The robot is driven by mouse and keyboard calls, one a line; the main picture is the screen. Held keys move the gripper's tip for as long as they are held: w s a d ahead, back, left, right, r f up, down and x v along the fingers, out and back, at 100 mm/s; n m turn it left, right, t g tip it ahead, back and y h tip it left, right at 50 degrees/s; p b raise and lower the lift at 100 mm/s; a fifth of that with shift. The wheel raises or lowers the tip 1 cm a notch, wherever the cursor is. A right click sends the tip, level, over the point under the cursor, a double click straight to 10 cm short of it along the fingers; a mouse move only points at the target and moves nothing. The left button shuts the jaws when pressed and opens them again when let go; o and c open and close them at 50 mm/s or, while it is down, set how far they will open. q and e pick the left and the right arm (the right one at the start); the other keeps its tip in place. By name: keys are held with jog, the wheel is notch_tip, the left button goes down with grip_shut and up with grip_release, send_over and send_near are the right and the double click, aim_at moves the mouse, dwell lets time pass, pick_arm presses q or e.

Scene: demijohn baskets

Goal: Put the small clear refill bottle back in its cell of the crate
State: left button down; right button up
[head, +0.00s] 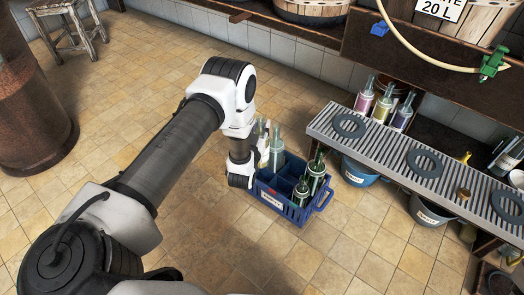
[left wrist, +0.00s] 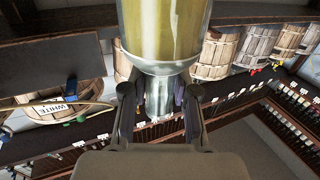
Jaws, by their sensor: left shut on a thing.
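The small clear refill bottle (left wrist: 160,60) is in my left gripper (left wrist: 157,100), which is shut on its narrow part. Its glass looks yellowish in the left wrist view, and much of it runs out of the top of that picture. In the head view my left gripper (head: 241,176) is at the left edge of the blue crate (head: 291,209), its fingers hidden. Pale clear glass (head: 263,142) shows just right of it, and a greenish clear bottle (head: 277,152) stands behind. Dark green bottles (head: 316,172) stand in the crate's right cells. My right gripper is not in view.
A slatted metal bench (head: 391,146) with round grey rings stands right of the crate. Bottles with coloured contents (head: 384,104) stand behind it, and buckets (head: 357,173) sit below. Tiled floor is clear in front of the crate.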

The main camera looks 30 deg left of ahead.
aim_at(259, 165)
pick_arm(q)
notch_tip(259, 165, down, 13)
jog(key=b, duration=0.6)
jog(key=shift+r, duration=0.1)
notch_tip(259, 165, down, 4)
jog(key=shift+f+b, duration=0.2)
jog(key=shift+b, duration=0.95)
jog(key=shift+r, duration=0.1)
jog(key=c, duration=0.9)
grip_release()
